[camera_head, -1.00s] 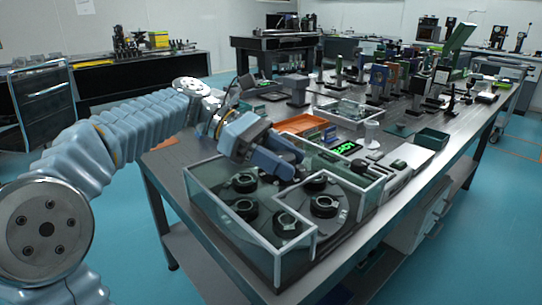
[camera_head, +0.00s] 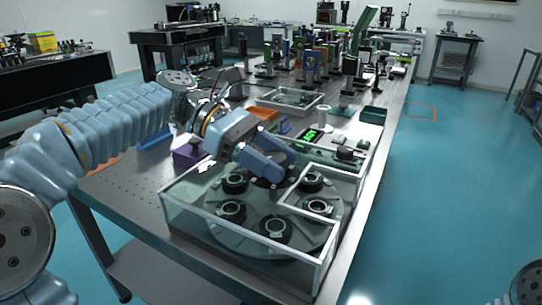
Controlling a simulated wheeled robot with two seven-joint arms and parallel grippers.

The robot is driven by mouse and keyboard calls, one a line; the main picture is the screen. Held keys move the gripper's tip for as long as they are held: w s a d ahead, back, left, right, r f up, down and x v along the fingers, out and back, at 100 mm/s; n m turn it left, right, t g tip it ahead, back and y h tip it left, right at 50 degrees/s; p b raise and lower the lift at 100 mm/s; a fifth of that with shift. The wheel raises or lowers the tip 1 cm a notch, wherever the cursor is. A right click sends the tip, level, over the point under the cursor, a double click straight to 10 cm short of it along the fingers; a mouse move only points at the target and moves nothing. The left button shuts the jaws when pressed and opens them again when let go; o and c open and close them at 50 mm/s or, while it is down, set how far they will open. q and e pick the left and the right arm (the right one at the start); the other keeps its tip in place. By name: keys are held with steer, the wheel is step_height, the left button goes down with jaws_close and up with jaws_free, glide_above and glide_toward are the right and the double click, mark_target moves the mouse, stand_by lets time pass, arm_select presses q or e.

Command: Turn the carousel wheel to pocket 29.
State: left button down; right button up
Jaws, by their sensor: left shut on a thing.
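The carousel wheel (camera_head: 248,236) is a grey disc carrying several dark round ring-shaped holders, inside a low clear-walled enclosure (camera_head: 320,244) with white edges at the near end of the table. My left gripper (camera_head: 279,171) reaches over the back wall, pointing down and right, and is shut on a part of the wheel near its back. The fingers hide the exact grip. A green-lit display (camera_head: 311,135) stands just behind the enclosure; its characters are too small to read. Pocket numbers are not readable. My right gripper is out of view.
A purple block (camera_head: 186,158) stands left of the enclosure. Behind are an orange tray (camera_head: 263,113), a small white stand (camera_head: 324,117) and a dark green bin (camera_head: 373,115). Optical mounts crowd the far table. The perforated tabletop at the left (camera_head: 127,185) is mostly bare.

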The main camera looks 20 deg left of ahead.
arm_select(q)
steer(key=shift+r, duration=0.15)
stand_by(0.3)
steer(key=c, duration=0.6)
jaws_free()
steer(key=shift+a, duration=0.1)
steer(key=v, duration=1.2)
